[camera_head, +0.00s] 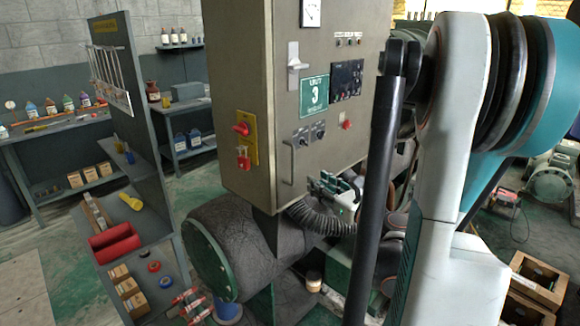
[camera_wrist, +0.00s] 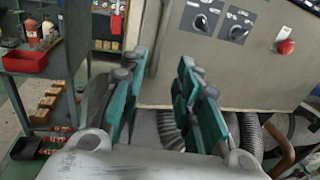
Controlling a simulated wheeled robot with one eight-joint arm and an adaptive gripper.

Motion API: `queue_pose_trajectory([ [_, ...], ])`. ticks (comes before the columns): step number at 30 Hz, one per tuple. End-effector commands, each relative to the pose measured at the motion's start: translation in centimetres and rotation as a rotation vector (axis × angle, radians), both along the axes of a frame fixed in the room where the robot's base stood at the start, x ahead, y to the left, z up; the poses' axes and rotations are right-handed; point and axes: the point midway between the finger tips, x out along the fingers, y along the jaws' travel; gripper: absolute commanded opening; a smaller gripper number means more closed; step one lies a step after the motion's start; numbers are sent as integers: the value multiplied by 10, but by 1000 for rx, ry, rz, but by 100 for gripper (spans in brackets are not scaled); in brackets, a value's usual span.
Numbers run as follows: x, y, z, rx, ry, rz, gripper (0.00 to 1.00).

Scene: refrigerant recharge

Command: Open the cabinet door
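The grey cabinet (camera_head: 250,100) stands upright, and its front door (camera_head: 325,110) looks shut. A vertical bar handle (camera_head: 287,163) is low on the door's left side, with a silver latch (camera_head: 294,62) higher up. My gripper (camera_head: 333,187) is in front of the door's lower part, right of the bar handle in the head view. In the wrist view, my gripper (camera_wrist: 163,68) has its two green fingers spread, and the cabinet door (camera_wrist: 225,70) lies beyond them. I see nothing held between them. I cannot tell whether a finger touches the door.
A red rotary switch (camera_head: 242,129) on a yellow plate is on the cabinet's left side. A ribbed hose (camera_head: 318,218) and a large grey cylinder (camera_head: 215,250) are below. A shelf with a red bin (camera_head: 115,243) stands left. Some floor (camera_head: 65,275) is clear at lower left.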

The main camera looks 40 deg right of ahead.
Motion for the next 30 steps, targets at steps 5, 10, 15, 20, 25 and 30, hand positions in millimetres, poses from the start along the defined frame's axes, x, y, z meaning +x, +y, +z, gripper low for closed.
queue_pose_trajectory([
  [5, 27, -1, -1, -2, 1, 6, 30],
  [10, 61, -5, -2, -3, 2, 6, 30],
  [15, 94, -9, -2, -4, 2, 6, 30],
  [20, 117, -12, -1, -4, 2, 4, 30],
  [25, 129, -13, -1, -4, 2, 3, 30],
  [30, 132, -14, 0, -4, 2, 3, 30],
])
